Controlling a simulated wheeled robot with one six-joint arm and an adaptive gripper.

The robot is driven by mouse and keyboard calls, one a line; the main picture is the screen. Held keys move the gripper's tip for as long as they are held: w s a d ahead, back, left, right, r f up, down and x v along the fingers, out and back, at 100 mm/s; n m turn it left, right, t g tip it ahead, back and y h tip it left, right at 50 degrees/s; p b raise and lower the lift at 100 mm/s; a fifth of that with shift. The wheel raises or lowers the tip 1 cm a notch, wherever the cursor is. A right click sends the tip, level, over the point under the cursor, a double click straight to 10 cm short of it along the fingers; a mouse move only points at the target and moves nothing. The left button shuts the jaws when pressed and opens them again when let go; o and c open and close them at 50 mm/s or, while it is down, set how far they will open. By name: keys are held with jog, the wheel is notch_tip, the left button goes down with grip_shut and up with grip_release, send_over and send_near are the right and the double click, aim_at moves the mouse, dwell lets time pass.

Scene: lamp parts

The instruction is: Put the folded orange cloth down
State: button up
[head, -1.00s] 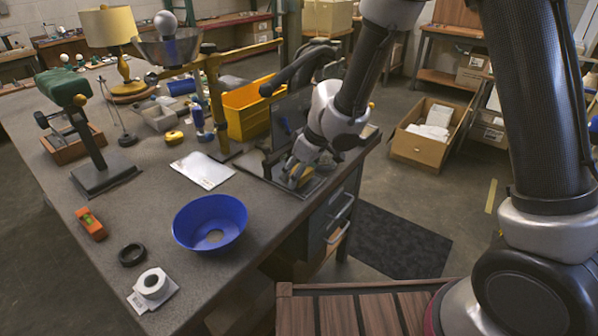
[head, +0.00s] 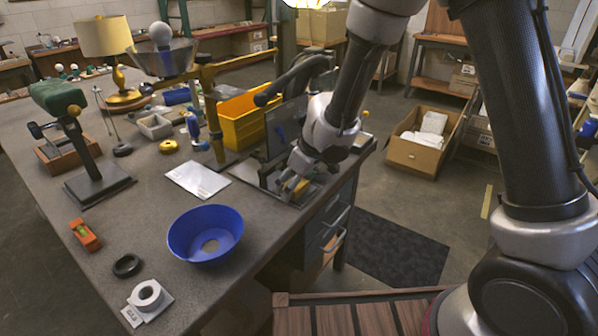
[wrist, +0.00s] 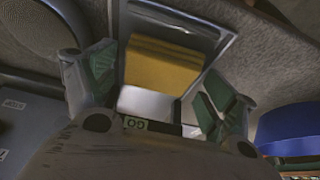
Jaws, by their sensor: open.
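The folded orange cloth (wrist: 163,63) lies flat in the wrist view, on a grey tray with a raised metal rim (wrist: 222,45). My gripper (wrist: 158,78) is open, with one finger on each side of the cloth's near end and a visible gap at both sides. I cannot tell how far above the tray the fingertips are. In the head view my gripper (head: 285,187) is low over the right edge of the workbench, and its fingers and wrist mostly hide the cloth.
A blue bowl (head: 205,234) stands on the workbench (head: 150,215) to the left of my gripper. A white sheet (head: 198,179) lies beside it. A yellow bin (head: 243,117) and a brass-coloured stand (head: 212,120) are behind. An open cardboard box (head: 415,155) is on the floor.

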aim_at(301, 186)
jog(key=shift+r, duration=0.55)
jog(key=v, duration=0.3)
jog(key=shift+d+r, duration=0.1)
jog(key=shift+r, duration=0.15)
jog(key=shift+v, duration=0.75)
jog(key=v, duration=0.7)
